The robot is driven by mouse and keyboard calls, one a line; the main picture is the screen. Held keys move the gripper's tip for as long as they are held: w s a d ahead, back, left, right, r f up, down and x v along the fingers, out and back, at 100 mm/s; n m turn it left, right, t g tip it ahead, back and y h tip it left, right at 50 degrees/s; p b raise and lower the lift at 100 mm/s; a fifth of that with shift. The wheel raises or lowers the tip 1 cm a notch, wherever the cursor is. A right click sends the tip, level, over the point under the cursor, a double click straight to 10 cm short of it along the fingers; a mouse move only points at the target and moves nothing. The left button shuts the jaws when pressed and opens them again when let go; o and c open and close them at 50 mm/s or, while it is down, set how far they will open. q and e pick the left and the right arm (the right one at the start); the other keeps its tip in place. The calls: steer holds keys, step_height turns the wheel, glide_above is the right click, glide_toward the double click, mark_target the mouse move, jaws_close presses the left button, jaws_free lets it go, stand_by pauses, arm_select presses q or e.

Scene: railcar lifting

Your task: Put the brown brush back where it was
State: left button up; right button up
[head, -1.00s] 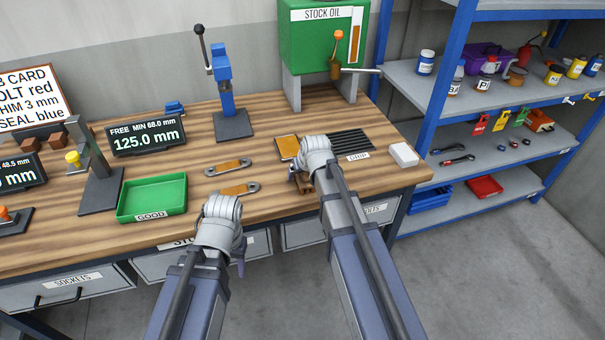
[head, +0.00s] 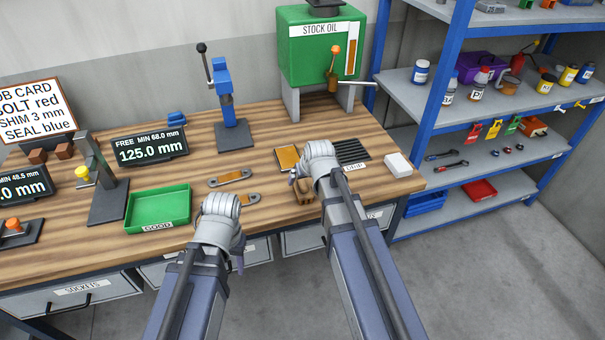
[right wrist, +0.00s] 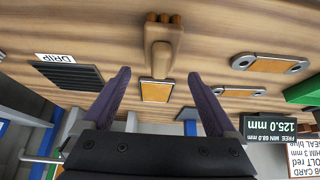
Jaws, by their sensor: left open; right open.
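The brown brush (head: 304,192) lies on the workbench near its front edge, partly hidden by my right gripper (head: 298,176) in the head view. In the right wrist view the whole brush (right wrist: 162,40) shows, its handle pointing to an orange pad (right wrist: 157,92). My right gripper (right wrist: 158,74) is open, its fingers apart on either side of the line of the handle, and nothing is clasped between them. My left gripper (head: 238,250) is at the bench's front edge, left of the brush; its jaws are open, mostly hidden behind the wrist.
The green GOOD tray (head: 158,208) stands left on the bench. Two slotted links (head: 230,177) lie in the middle. The black ribbed DRIP mat (head: 350,150) and a white block (head: 398,164) are at the right. The STOCK OIL tank (head: 320,55) stands behind.

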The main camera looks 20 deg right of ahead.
steer(key=p+v, duration=0.3)
steer(key=v, duration=0.2)
arm_select(q)
step_height(320, 180, up, 4)
steer(key=shift+r, duration=0.1)
arm_select(e)
steer(key=s+a+f+n+g, duration=0.1)
steer(key=s+a+g, duration=0.2)
steer(key=s+a, duration=0.3)
steer(key=s+a+f+n+g+h, duration=0.1)
steer(key=s+a+n+g, duration=0.1)
steer(key=s+a, duration=0.5)
steer(key=s+g, duration=0.1)
steer(key=s, duration=0.5)
steer(key=shift+s+a+f+h, duration=0.25)
steer(key=shift+s+f+h, duration=0.05)
steer(key=shift+s+f, duration=0.1)
